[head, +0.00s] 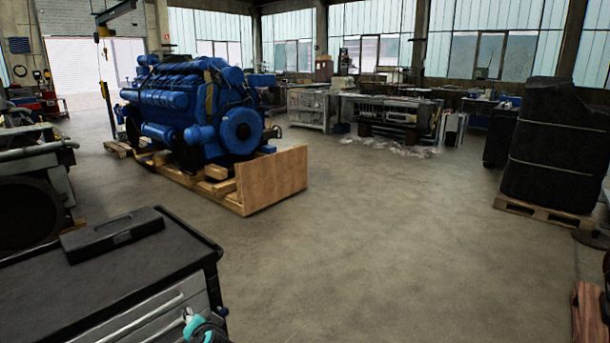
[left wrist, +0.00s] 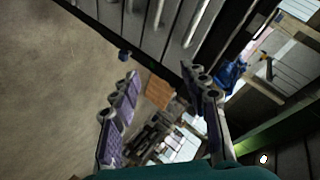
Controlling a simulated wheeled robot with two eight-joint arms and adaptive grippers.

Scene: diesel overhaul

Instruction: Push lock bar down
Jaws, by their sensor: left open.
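A grey tool cabinet (head: 150,325) with a black top stands at the lower left of the head view. Its drawer fronts with long metal handles (left wrist: 165,25) fill the top of the left wrist view, tilted. A dark edge strip runs along the drawer fronts, but I cannot tell whether it is the lock bar. My left gripper (head: 203,326) is partly cut off at the bottom of the head view, in front of the drawers. In the left wrist view its two purple-padded fingers (left wrist: 164,90) are apart with nothing between them. My right gripper is out of view.
A black case (head: 112,234) lies on the cabinet top. A blue engine (head: 195,105) sits on a wooden pallet behind, with a wooden board (head: 272,180) at its end. A black wrapped load (head: 555,145) stands at right. The middle floor is clear.

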